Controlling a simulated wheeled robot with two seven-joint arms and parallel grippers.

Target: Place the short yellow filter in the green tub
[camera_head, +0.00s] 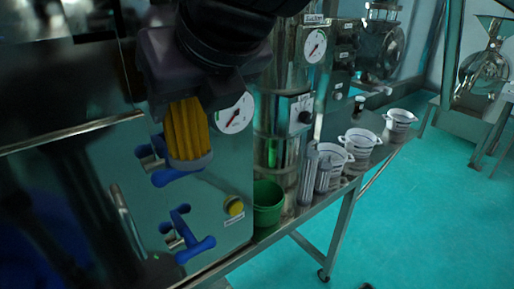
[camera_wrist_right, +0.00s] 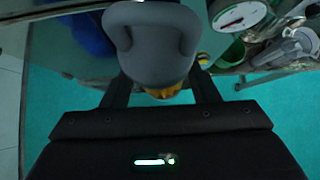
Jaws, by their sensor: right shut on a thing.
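A short yellow filter (camera_head: 187,132) with a grey end hangs below my right gripper (camera_head: 180,92) in the head view. The gripper is shut on the filter. In the right wrist view the filter shows its grey cap (camera_wrist_right: 152,40) and a little yellow between the fingers of my right gripper (camera_wrist_right: 160,90). The green tub (camera_head: 267,204) stands on the bench edge, to the right of and lower than the filter in the head view. The tub also shows at the upper right of the right wrist view (camera_wrist_right: 232,52). The filter is apart from the tub. My left gripper is not in view.
A steel panel with blue-handled valves (camera_head: 188,240), a yellow knob (camera_head: 234,206) and a gauge (camera_head: 235,114) stands behind the filter. Grey cylindrical filters (camera_head: 309,178) and white measuring jugs (camera_head: 360,148) stand right of the tub. Teal floor (camera_head: 420,220) is open at the right.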

